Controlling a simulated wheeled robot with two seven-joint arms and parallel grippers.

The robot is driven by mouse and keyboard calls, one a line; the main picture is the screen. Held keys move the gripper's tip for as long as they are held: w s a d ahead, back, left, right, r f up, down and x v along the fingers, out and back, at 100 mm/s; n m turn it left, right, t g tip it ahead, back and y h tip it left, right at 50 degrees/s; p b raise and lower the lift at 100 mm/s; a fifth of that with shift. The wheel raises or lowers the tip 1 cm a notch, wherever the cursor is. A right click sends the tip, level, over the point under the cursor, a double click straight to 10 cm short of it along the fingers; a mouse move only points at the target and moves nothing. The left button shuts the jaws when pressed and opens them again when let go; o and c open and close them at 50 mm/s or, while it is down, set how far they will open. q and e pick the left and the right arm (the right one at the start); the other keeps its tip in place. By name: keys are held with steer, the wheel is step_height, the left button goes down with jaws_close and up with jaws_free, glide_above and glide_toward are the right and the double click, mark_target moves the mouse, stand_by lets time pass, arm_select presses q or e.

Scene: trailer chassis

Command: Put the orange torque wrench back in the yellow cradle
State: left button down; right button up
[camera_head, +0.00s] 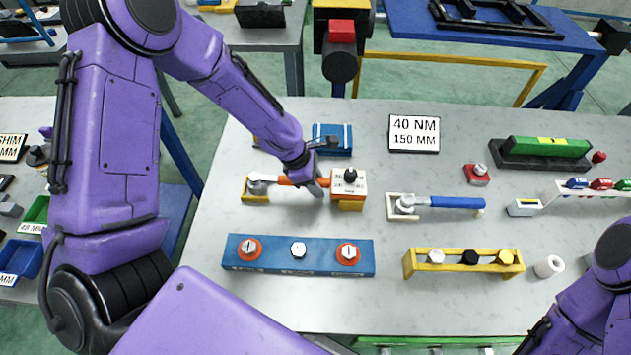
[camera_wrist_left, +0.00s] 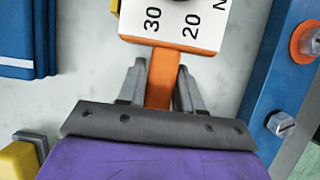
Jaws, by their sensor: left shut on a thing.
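The orange torque wrench (camera_head: 286,181) lies level, its metal head (camera_head: 256,184) at the left end and a white-faced dial box (camera_head: 349,182) at the right. The yellow cradle shows as a left support (camera_head: 256,198) under the head and a right block (camera_head: 351,206) below the dial box. I cannot tell whether the wrench is fully seated. My left gripper (camera_head: 318,186) is shut on the orange shaft beside the dial box. In the left wrist view the shaft (camera_wrist_left: 160,80) runs between the fingers. My right arm shows at lower right; its gripper is out of view.
A blue plate with bolts (camera_head: 299,267) lies in front of the wrench. A blue-handled wrench (camera_head: 455,202) rests to the right. A blue box (camera_head: 333,149) and the 40 NM sign (camera_head: 414,147) stand behind. A yellow bolt rack (camera_head: 463,267) is at front right.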

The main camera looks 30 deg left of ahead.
arm_select(q)
steer(key=shift+s+f, duration=0.1)
steer(key=shift+f, duration=0.3)
steer(key=shift+w+r+p, duration=0.15)
steer(key=shift+w+p, duration=0.15)
steer(key=shift+p, duration=0.15)
steer(key=shift+w, duration=0.4)
